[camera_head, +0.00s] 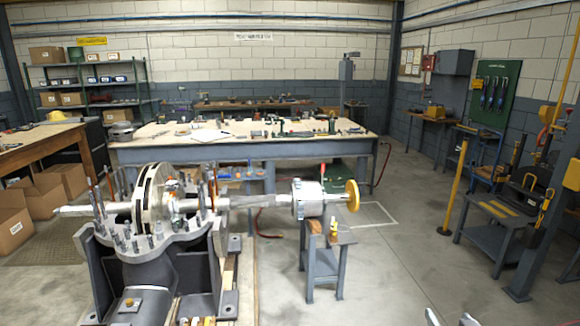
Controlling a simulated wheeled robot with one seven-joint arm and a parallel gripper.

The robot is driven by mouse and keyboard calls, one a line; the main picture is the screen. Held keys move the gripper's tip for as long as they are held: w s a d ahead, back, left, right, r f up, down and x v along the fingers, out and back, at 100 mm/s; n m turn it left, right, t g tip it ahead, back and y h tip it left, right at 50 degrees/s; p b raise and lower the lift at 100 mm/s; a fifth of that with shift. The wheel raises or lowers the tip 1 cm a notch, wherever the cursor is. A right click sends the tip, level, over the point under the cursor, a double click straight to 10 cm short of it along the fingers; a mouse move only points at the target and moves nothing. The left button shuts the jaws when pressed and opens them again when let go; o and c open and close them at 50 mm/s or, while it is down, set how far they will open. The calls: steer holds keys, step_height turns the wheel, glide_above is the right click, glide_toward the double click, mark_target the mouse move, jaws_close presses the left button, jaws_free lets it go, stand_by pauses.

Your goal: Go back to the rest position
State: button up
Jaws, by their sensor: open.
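My gripper (450,319) shows only as two grey fingertips at the bottom edge, right of centre. The tips stand apart with bare floor between them, so it is open and empty. The rest of my arm is out of view. The split casing (150,270) stands at the left with its upper side open and upright studs along its rim. A long shaft (250,200) with large discs lies across it and reaches right to a round grey housing (307,199) and a yellow wheel (352,196). My gripper is well to the right of the casing, apart from it.
A grey stand (322,265) is under the shaft's right end. A long workbench (250,150) with tools stands behind. Cardboard boxes (45,200) are at the left. A dark side table (490,235) and a yellow post (453,190) are at the right. The floor between is clear.

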steer(key=s+a+n+y+b, duration=0.1)
steer(key=s+a, duration=0.6)
steer(key=s, duration=0.7)
steer(key=s+a+n+t+y, duration=0.1)
steer(key=s+a+y, duration=0.1)
steer(key=s+a, duration=0.5)
steer(key=s+a+n+t+y+b, duration=0.1)
steer(key=s+a, duration=0.5)
steer(key=s, duration=1.4)
steer(key=shift+s+a+f+n+y+b, duration=0.25)
steer(key=shift+s+a+n+y+b, duration=0.05)
steer(key=shift+a+n+b, duration=0.1)
